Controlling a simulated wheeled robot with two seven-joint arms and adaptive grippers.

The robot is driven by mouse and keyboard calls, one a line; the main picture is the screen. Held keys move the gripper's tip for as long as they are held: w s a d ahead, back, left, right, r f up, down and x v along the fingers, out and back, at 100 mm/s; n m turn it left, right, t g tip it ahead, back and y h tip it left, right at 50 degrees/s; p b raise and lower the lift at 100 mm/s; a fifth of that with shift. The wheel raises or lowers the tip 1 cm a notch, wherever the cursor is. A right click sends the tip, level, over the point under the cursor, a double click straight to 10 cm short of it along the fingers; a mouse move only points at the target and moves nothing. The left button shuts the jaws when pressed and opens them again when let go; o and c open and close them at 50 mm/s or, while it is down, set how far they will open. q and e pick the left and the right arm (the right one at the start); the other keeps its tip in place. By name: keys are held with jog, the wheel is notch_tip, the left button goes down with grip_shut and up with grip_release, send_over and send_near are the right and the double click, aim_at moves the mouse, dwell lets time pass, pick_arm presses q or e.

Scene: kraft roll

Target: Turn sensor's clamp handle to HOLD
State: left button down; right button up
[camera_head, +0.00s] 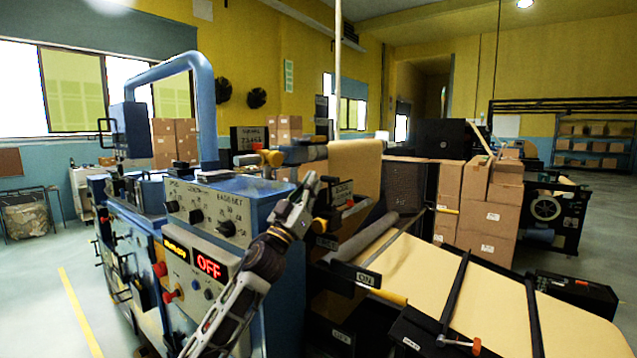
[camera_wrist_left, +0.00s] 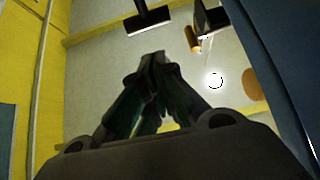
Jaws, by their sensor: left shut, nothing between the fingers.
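My left gripper (camera_head: 314,180) rises from the bottom of the head view beside the blue machine, with its fingers shut and empty. In the left wrist view its fingertips (camera_wrist_left: 154,58) meet and point up toward the ceiling. Near it in the head view are a yellow handle (camera_head: 270,157) by a counter box and an orange knob (camera_head: 320,225) below a small dark label plate (camera_head: 343,191). A yellow-orange cylinder (camera_wrist_left: 193,39) shows beyond the fingers in the wrist view. I cannot tell which part is the sensor's clamp handle, and no HOLD mark is readable. My right gripper is not in view.
A kraft roll (camera_head: 355,165) stands behind the gripper. A brown paper web (camera_head: 440,272) runs to the right, with a yellow handle (camera_head: 388,297) near an ON label. Cartons (camera_head: 487,218) stand behind.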

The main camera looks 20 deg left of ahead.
aim_at(323, 181)
pick_arm(q)
jog(key=shift+w+d+f, duration=0.1)
jog(key=shift+w+d, duration=0.15)
jog(key=shift+w, duration=0.45)
jog(key=shift+w+d+f, duration=0.1)
jog(key=shift+w+d, duration=0.15)
jog(key=shift+w, duration=0.4)
jog(key=shift+w, duration=0.1)
jog(key=shift+w+d+r+p, duration=0.35)
jog(key=shift+w+r+p, duration=0.1)
jog(key=shift+w, duration=0.25)
jog(key=shift+f, duration=0.2)
